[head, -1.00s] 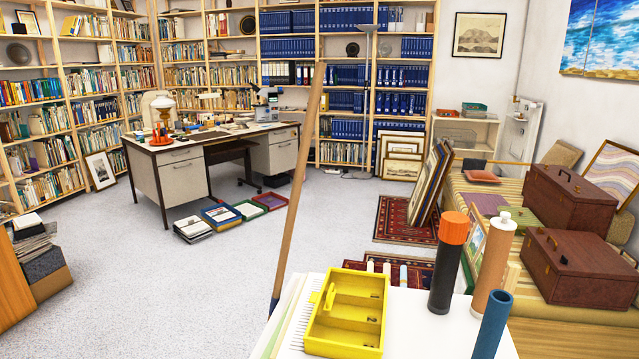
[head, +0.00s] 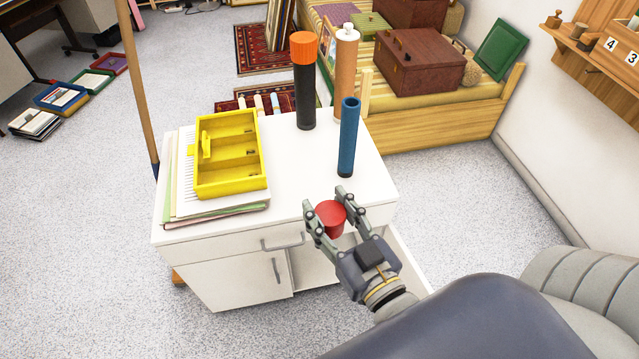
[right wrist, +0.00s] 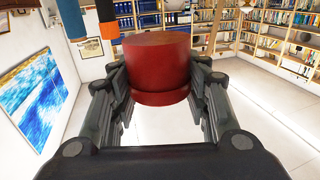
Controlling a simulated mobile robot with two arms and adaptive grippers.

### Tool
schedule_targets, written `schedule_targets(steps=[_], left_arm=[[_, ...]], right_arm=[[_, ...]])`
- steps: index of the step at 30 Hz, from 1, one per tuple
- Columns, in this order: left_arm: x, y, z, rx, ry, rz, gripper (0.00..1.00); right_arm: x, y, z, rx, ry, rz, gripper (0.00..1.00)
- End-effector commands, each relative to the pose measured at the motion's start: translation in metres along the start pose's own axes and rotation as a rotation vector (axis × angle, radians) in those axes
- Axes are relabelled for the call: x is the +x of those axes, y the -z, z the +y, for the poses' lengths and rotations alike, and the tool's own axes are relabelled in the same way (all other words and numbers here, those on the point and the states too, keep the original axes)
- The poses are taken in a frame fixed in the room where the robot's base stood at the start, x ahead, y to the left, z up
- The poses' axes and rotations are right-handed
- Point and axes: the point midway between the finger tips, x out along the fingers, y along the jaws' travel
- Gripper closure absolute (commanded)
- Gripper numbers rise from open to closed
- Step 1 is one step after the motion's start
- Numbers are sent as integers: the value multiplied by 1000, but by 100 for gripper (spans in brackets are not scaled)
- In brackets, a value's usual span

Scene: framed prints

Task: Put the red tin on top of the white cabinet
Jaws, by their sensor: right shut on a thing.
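The red tin (head: 331,217) is a short round tin held between the fingers of my right gripper (head: 336,209). It also fills the middle of the right wrist view (right wrist: 158,68), with a finger on each side. In the head view the tin is at the front right edge of the white cabinet (head: 290,215); I cannot tell whether it touches the cabinet. The cabinet has a white top, a drawer and a door with metal handles. My left gripper is not in view.
On the cabinet top stand a yellow compartment tray (head: 200,188) on papers, a blue tube (head: 348,140), a black tube with orange cap (head: 305,95) and a brown tube (head: 345,75). The front right of the top is clear. A wooden pole (head: 138,90) stands behind the left side.

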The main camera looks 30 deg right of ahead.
Motion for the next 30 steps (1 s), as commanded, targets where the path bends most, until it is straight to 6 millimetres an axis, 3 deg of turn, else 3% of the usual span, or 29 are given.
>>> schedule_targets(steps=[30], left_arm=[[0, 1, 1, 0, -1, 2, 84]], right_arm=[[49, 29, -94, -10, 620, 3, 84]])
